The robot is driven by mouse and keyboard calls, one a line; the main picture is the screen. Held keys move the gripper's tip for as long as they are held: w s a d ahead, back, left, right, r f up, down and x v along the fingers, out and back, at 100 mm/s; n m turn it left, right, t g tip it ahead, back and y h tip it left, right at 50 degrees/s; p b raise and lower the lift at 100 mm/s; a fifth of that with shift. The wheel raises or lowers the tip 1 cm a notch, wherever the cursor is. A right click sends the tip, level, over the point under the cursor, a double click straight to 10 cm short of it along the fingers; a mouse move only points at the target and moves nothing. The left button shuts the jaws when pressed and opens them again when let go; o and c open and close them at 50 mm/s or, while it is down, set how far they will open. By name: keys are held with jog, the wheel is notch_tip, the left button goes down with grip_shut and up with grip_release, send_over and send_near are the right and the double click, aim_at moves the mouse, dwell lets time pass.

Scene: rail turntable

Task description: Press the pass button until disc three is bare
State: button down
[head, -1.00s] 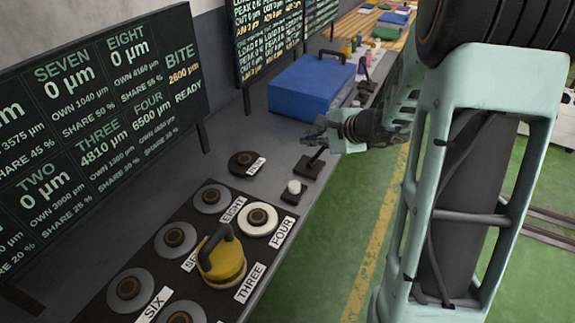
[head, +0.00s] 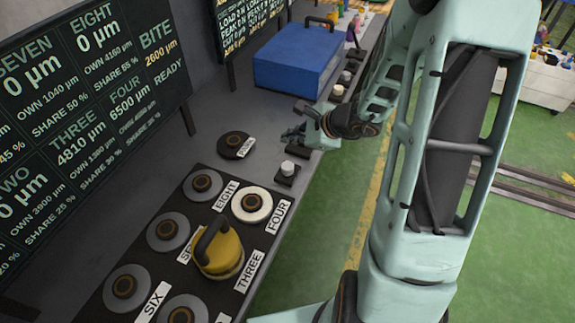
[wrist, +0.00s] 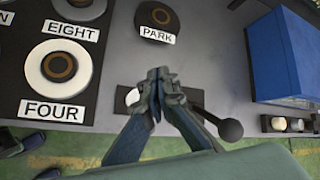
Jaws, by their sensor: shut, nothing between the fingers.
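A white round button (head: 288,167) on a small dark base stands near the bench's front edge. In the wrist view the button (wrist: 132,97) is partly hidden by my gripper (wrist: 158,76). My gripper (head: 297,135) is shut and empty, just beyond the button in the head view; contact cannot be told. Disc three, beside the THREE label (head: 249,272), is covered by a yellow block with a dark handle (head: 220,255). Disc four (head: 251,205) carries a white ring. The board (head: 90,120) reads THREE 4810 µm, FOUR 6500 µm, EIGHT 0 µm, BITE 2600 µm, READY.
A black-knobbed lever (wrist: 230,130) lies right beside my gripper in the wrist view. The PARK disc (head: 236,145) sits behind the button. A blue box (head: 300,65) stands farther along the bench. Green floor (head: 345,220) lies open in front.

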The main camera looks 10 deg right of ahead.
jog(key=b, duration=0.5)
send_over(284, 164)
jog(key=s+d, duration=0.1)
jog(key=s, duration=0.1)
jog(key=f, duration=0.7)
jog(key=shift+w+d+f, duration=0.15)
jog(key=shift+w+f, duration=0.05)
jog(key=shift+w, duration=0.05)
jog(key=shift+f+b, duration=0.6)
jog(key=shift+b, duration=0.2)
jog(key=shift+f+b, duration=0.4)
jog(key=shift+b, duration=0.3)
jog(key=shift+f+b, duration=0.6)
jog(key=shift+b, duration=0.15)
dwell(0.3)
dwell(0.3)
jog(key=shift+r+p, duration=0.65)
jog(key=shift+r, duration=0.4)
jog(key=shift+r+p, duration=1.75)
jog(key=shift+r, duration=0.75)
